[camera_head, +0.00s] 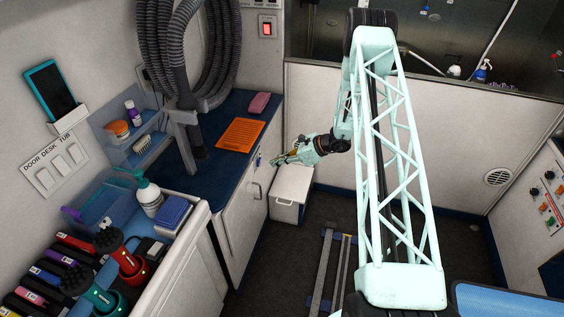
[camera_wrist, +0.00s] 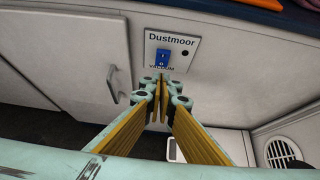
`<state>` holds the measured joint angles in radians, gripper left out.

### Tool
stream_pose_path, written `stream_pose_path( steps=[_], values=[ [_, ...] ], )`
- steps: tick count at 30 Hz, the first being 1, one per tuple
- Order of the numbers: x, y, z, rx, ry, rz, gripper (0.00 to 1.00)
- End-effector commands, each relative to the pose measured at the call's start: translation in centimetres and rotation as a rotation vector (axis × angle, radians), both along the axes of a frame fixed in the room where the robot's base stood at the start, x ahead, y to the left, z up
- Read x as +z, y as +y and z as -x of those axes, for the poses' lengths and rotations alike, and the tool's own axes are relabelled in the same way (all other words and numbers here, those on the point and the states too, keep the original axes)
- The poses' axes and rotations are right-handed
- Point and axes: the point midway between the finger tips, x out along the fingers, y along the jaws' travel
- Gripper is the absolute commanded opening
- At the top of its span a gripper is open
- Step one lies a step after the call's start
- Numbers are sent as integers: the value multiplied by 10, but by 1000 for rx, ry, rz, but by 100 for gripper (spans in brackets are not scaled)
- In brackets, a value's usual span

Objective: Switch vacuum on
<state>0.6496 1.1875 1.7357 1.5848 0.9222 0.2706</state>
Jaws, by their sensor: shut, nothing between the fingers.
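The vacuum panel (camera_wrist: 183,42), a pale plate lettered "Dustmoor", is on the white cabinet front in the wrist view. Its blue rocker switch (camera_wrist: 162,58) sits left of a small dark round spot (camera_wrist: 185,53). The label under the switch is partly hidden by my fingers. My gripper (camera_wrist: 162,84) is shut and empty, its tips just below the switch in the picture; I cannot tell whether they touch the panel. In the head view my gripper (camera_head: 277,161) is at the cabinet front, below the blue counter. The grey vacuum hose (camera_head: 228,55) hangs coiled on the wall.
The cabinet door handle (camera_wrist: 112,84) is left of my gripper. An orange mat (camera_head: 240,135) and a pink item (camera_head: 259,103) lie on the counter above. A white box (camera_head: 292,186) stands on the floor beside the cabinet. A red-lit wall switch (camera_head: 267,30) is higher up.

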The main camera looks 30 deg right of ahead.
Motion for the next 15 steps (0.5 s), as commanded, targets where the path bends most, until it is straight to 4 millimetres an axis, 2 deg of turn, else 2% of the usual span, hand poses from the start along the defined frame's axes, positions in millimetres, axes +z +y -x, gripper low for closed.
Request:
stream_pose_path(
  steps=[1,7,15],
  values=[
    [-6,5,-4,2,1,-1,0],
    [1,19,-20,1,1,1,0],
    [3,28,-30,0,1,1,0]
  ],
)
